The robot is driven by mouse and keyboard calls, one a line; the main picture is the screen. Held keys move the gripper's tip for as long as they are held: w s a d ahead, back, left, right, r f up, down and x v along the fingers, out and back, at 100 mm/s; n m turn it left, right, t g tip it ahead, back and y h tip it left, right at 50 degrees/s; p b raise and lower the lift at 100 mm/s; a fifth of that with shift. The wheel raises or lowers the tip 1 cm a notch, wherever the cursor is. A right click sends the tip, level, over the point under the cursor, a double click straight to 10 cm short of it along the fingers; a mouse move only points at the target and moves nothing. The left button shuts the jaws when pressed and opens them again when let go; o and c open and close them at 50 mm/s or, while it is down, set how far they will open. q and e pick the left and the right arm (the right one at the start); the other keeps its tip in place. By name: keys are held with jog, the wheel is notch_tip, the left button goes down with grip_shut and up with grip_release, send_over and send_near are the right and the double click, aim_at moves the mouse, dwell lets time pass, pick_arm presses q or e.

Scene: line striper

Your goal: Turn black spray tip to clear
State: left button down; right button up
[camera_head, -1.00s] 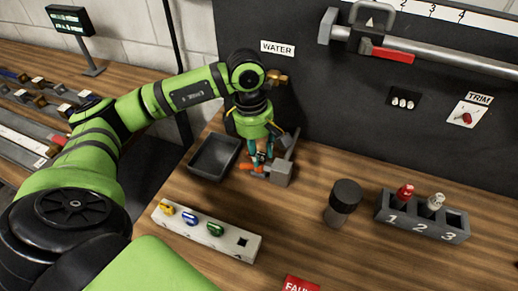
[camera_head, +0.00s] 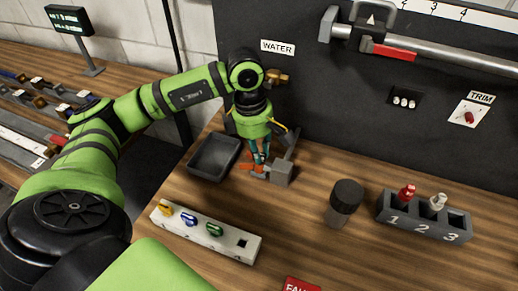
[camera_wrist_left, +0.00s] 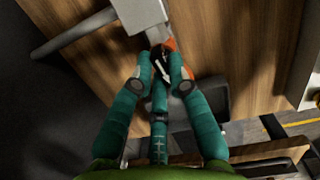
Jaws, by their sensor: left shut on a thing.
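My left gripper (camera_head: 260,161) reaches down from above to a small grey block-shaped stand (camera_head: 280,173) on the wooden bench. An orange-red piece (camera_head: 254,168) sticks out left of the stand, by the fingertips. In the left wrist view the teal fingers of my left gripper (camera_wrist_left: 160,82) are closed around a small black part with a white mark, which looks like the black spray tip (camera_wrist_left: 157,60). The orange piece also shows beside it (camera_wrist_left: 171,45). The tip is hidden by the fingers in the head view, and its pointing direction is hard to tell. My right gripper is not seen.
A black tray (camera_head: 214,158) is left of the stand. A white rack (camera_head: 206,231) holds yellow, blue and green tips in front. A dark-capped cup (camera_head: 343,203) and a numbered grey holder (camera_head: 424,217) stand right. The dark panel (camera_head: 340,110) rises behind.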

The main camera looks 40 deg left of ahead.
pick_arm(q)
jog(key=n, duration=0.3)
jog(key=n+b, duration=0.1)
jog(key=n, duration=0.1)
jog(key=shift+s+d+f+n+t, duration=0.1)
jog(key=shift+s+f+n+t, duration=0.1)
jog(key=shift+n+t, duration=0.15)
jog(key=shift+n+y, duration=0.3)
jog(key=shift+n, duration=0.85)
jog(key=shift+n, duration=1)
jog(key=n, duration=0.2)
jog(key=shift+n+y, duration=0.3)
jog(key=shift+n, duration=0.1)
jog(key=n, duration=0.4)
jog(key=shift+r+y, duration=0.1)
jog(key=shift+y, duration=0.2)
jog(key=shift+n, duration=0.4)
